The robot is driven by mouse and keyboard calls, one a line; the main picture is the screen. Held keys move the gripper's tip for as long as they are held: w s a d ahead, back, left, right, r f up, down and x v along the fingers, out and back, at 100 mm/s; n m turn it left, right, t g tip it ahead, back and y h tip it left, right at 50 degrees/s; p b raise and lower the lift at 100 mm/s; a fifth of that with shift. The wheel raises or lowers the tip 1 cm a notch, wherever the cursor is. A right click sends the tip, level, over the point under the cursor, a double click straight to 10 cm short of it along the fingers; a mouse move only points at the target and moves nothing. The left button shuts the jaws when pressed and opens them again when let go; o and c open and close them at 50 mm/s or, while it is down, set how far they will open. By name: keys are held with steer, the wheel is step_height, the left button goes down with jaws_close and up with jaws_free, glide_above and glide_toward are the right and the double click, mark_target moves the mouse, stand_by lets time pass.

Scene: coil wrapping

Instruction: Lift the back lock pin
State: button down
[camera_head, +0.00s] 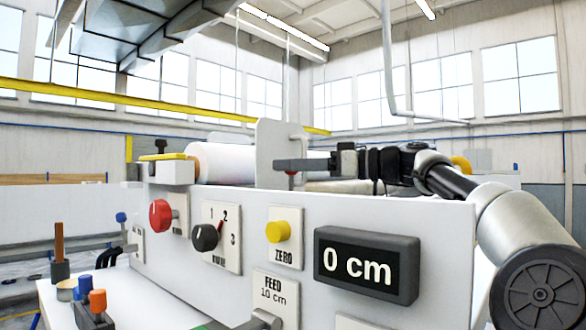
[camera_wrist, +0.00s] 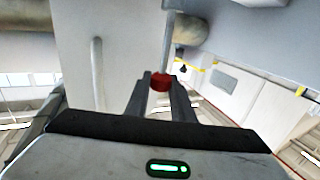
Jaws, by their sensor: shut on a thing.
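My gripper (camera_head: 290,165) reaches left above the top of the white machine body in the head view. In the wrist view my gripper (camera_wrist: 160,77) has its two dark fingers on either side of the red head (camera_wrist: 160,84) of a pin, and it is shut on it. I take this to be the back lock pin. A grey rod stands in line with the red head. In the head view only a small red part (camera_head: 290,173) shows under the fingers, by the upright white plate (camera_head: 272,150). How far the pin is raised cannot be told.
The front panel carries a red knob (camera_head: 160,215), a black selector (camera_head: 206,237), a yellow button (camera_head: 278,231) and a display (camera_head: 367,264) reading 0 cm. A white roll (camera_head: 222,163) lies behind the panel, left of the plate. Screwdriver-like tools stand at the lower left.

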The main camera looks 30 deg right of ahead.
steer(key=c, duration=1.5)
jaws_free()
steer(key=shift+s+a+r, duration=0.1)
steer(key=shift+r, duration=0.2)
steer(key=shift+f, duration=0.1)
steer(key=b+v, duration=0.1)
steer(key=v, duration=1.6)
steer(key=shift+s+b, duration=0.1)
steer(key=shift+b, duration=0.3)
